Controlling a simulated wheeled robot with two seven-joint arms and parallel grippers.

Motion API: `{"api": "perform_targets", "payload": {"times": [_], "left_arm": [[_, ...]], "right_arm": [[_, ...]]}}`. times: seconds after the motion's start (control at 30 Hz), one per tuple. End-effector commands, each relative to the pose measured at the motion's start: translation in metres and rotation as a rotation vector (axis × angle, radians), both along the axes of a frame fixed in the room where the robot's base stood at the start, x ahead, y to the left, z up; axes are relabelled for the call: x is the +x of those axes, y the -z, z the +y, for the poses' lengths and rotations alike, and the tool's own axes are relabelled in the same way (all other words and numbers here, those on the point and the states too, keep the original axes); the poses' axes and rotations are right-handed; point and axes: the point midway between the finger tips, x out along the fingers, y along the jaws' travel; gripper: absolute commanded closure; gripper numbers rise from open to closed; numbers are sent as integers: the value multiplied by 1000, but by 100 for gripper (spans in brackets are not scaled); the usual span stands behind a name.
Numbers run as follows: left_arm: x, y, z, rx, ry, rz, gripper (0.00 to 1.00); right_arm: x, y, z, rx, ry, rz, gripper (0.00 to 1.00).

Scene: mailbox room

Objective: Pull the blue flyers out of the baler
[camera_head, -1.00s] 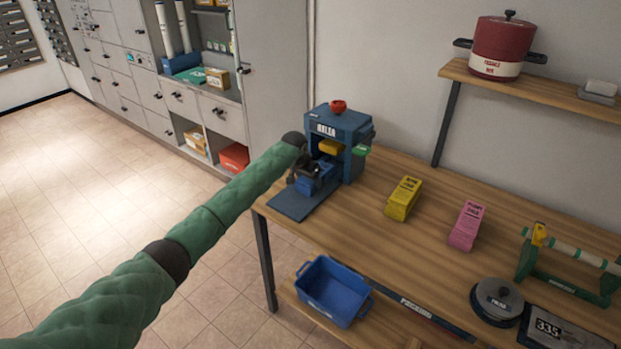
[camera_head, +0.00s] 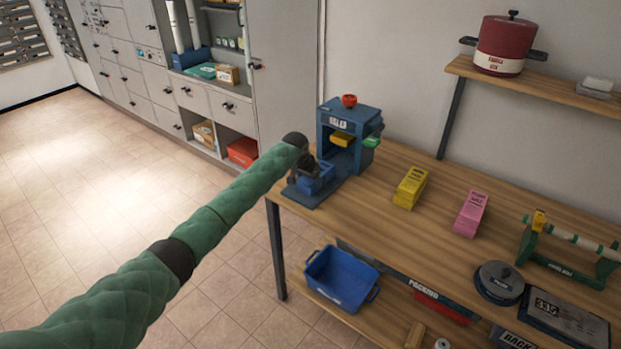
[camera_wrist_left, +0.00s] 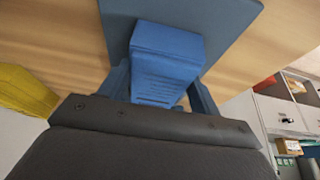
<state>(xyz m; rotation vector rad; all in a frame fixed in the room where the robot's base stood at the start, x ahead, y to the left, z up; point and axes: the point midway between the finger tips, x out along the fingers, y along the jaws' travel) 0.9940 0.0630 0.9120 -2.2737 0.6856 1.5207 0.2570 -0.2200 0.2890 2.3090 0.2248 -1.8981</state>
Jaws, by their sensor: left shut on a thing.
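The blue baler (camera_head: 349,131) stands at the left end of the wooden table, with a red knob on top and a yellow part inside its opening. My left gripper (camera_head: 309,174) is in front of the opening, shut on the blue flyers (camera_head: 318,182). The flyers are a blue block, clear of the chamber and over the baler's flat front plate (camera_head: 306,199). In the left wrist view, the blue flyers (camera_wrist_left: 165,62) sit between my fingers, with the blue plate (camera_wrist_left: 232,22) behind them. I cannot tell whether they touch the plate. My right gripper is not in view.
A yellow bundle (camera_head: 411,188) and a pink bundle (camera_head: 470,213) stand to the right of the baler on the table (camera_head: 390,235). A blue bin (camera_head: 342,279) is on the lower shelf. A red pot (camera_head: 503,45) is on the wall shelf.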

Motion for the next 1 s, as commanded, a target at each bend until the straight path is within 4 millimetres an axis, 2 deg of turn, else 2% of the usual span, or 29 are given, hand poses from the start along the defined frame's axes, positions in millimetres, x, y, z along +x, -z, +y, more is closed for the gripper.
{"api": "perform_targets", "payload": {"times": [0.43, 0.47, 0.57, 0.87, 1.0], "left_arm": [[1, -1, 1, 0, 0, -2, 72], [1, -1, 1, 0, 0, -2, 31], [0, -1, 1, 0, 0, -2, 11], [0, -1, 1, 0, 0, -2, 11], [-2, -8, 3, -1, 0, -2, 11]], "right_arm": [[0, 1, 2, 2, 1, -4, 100], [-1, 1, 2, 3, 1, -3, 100], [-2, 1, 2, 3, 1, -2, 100], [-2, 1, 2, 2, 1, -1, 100], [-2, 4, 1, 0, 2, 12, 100]]}}
